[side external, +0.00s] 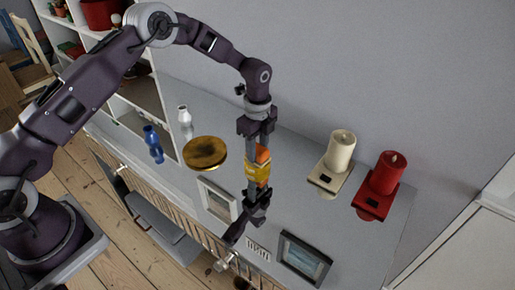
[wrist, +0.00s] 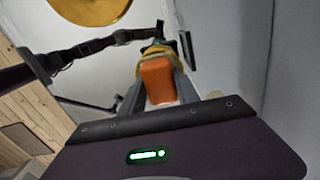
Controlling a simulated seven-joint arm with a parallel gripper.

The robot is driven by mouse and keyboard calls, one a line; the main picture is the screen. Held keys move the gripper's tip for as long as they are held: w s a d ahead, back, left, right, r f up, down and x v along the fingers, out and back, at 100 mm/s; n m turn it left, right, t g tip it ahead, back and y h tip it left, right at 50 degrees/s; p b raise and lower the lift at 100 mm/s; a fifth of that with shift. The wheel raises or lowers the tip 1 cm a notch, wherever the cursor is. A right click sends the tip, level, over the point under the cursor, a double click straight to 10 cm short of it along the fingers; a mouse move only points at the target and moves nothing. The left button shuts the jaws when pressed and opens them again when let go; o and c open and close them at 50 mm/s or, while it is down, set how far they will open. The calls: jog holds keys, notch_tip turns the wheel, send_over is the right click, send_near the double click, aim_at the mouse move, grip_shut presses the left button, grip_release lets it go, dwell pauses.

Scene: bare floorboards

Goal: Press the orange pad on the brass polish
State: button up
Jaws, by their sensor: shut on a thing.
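The brass polish (side external: 257,172) is a small yellow container with an orange pad (side external: 263,153) at its upper end. My gripper (side external: 258,160) points down and is shut on it over the grey surface. In the wrist view the orange pad (wrist: 158,80) lies between my two fingers, facing the camera. A yellow rim of the polish (wrist: 156,52) shows beyond it. The fingers hide part of its sides. I cannot tell whether its base touches the surface.
A round golden dish (side external: 205,153) is just left of the gripper. A cream candle (side external: 340,151) and a red candle (side external: 387,173) stand in holders at right. Two picture frames (side external: 217,200) (side external: 304,258) are near the front edge. Blue (side external: 153,143) and white (side external: 185,122) vases stand at left.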

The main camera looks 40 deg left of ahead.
aim_at(257, 148)
jog(key=shift+r, duration=3.45)
